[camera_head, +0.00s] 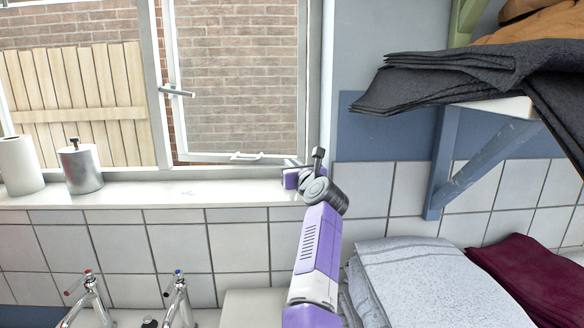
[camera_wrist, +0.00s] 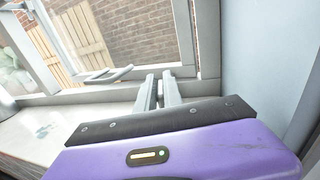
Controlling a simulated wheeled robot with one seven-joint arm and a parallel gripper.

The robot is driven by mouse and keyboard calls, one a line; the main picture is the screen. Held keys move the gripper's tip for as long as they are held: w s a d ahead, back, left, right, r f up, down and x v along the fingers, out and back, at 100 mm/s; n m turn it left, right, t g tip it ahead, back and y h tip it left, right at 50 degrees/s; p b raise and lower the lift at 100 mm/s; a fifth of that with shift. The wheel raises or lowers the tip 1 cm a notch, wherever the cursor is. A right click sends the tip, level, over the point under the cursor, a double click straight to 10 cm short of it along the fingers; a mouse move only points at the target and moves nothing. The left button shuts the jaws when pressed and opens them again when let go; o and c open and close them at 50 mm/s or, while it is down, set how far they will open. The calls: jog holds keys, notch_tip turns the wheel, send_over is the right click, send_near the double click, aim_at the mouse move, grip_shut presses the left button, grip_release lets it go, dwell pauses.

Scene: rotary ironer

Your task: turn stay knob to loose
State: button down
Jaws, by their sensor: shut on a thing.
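My gripper (camera_head: 291,163) reaches to the lower right corner of the open window (camera_head: 240,80), just above the white sill. In the wrist view, the two grey fingers of my gripper (camera_wrist: 160,78) point at the bottom of the window frame, with a narrow gap between them. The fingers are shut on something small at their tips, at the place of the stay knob. The knob itself is hidden by the fingers, so its turn cannot be read.
A light handle (camera_head: 245,157) sits on the casement's bottom rail, left of my gripper. A metal canister (camera_head: 82,170) and a white roll (camera_head: 20,166) stand on the sill (camera_head: 190,192). A shelf bracket (camera_head: 470,175) and folded dark cloth (camera_head: 450,75) are to the right.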

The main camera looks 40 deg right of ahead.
jog(key=shift+f+n+y, duration=0.1)
jog(key=shift+n+y, duration=0.2)
jog(key=shift+y, duration=0.1)
jog(key=c, duration=1.5)
grip_release()
jog(key=shift+b+v, duration=0.6)
jog(key=shift+v, duration=3.35)
